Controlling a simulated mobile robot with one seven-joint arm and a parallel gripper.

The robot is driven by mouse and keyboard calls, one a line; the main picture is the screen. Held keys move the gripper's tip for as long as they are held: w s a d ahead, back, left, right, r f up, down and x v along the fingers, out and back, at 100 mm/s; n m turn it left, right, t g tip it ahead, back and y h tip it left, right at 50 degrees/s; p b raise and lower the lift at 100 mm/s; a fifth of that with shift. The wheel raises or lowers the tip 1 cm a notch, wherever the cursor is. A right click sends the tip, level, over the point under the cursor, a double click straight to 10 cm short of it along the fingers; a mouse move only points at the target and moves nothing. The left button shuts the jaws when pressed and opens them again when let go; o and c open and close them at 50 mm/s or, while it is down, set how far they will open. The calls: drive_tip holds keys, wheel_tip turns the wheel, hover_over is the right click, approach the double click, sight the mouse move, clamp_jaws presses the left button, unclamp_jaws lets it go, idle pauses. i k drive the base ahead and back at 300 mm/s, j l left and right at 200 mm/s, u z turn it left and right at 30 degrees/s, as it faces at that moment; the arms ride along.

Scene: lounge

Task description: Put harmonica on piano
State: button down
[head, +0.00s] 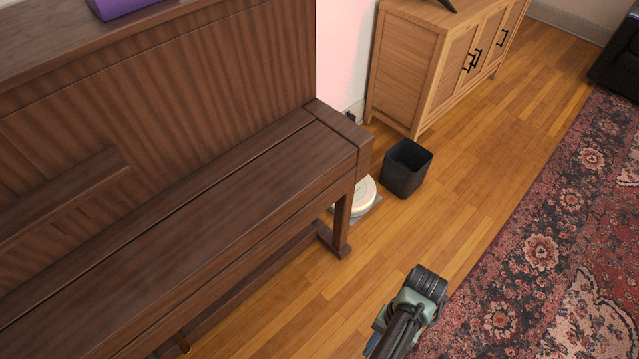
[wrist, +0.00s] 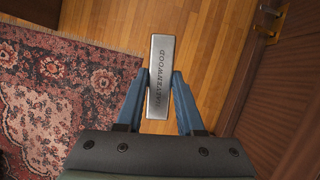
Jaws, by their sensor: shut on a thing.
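The harmonica (wrist: 160,75) is a slim silver bar with lettering on its face, seen in the wrist view. My gripper (wrist: 160,100) is shut on it, with a blue finger on each side, and holds it above the wooden floor. The brown wooden piano (head: 200,200) fills the left of the head view, with its lid closed. In the head view my arm end is at the lower middle, to the right of the piano and apart from it; the harmonica is hidden there. The piano's side also shows at the right of the wrist view (wrist: 290,90).
A purple object (head: 120,7) lies on the piano's top. A black bin (head: 406,168) and a round white device (head: 357,196) stand on the floor beyond the piano's end. A wooden cabinet (head: 410,70) is behind them. A patterned rug (head: 540,240) covers the right. The piano's lid is bare.

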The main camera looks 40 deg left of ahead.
sight(63, 25)
drive_tip(key=u, duration=1.45)
